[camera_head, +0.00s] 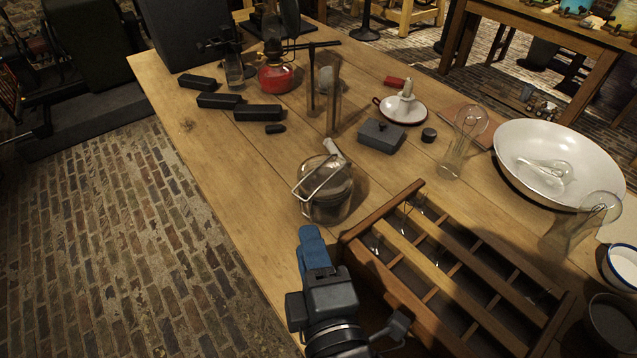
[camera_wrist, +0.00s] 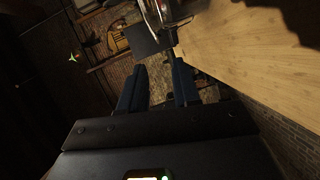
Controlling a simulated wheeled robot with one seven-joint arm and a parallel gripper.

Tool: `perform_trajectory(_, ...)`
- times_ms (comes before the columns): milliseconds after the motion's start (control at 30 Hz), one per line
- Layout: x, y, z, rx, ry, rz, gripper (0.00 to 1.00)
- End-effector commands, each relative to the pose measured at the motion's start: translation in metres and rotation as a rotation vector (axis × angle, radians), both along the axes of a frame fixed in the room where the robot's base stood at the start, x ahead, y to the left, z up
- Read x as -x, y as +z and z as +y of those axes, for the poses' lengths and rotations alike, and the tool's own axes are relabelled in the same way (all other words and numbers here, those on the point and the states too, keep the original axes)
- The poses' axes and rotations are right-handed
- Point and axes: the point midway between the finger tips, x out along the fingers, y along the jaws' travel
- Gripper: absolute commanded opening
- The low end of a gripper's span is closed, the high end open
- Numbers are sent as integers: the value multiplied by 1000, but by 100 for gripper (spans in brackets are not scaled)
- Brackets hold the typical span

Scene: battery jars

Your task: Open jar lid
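A glass jar (camera_head: 326,206) with a metal wire bail and a lid (camera_head: 327,176) stands on the wooden table, left of the compartment box. The lid appears seated on the jar. Part of what looks like the jar (camera_wrist: 157,12) shows at the top edge of the wrist view. My gripper (camera_head: 312,238) is just in front of the jar, near the table's left edge, and does not appear to touch it. In the wrist view my gripper (camera_wrist: 158,82) shows two blue fingers apart with nothing between them.
A wooden compartment box (camera_head: 365,257) stands right beside my gripper. Behind the jar are a grey box (camera_head: 381,136), a glass cylinder (camera_head: 331,95) and black bars (camera_head: 258,112). A white basin (camera_head: 560,190) is at right. The table left of the jar is clear.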

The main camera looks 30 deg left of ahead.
Motion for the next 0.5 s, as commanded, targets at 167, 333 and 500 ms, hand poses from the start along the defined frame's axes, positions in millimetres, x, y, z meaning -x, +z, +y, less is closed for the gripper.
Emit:
perform_trajectory(167,-5,0,7,0,2,-2,32)
perform_trajectory(333,-22,-2,24,-1,2,-2,32)
perform_trajectory(500,-40,-6,42,0,2,-1,32)
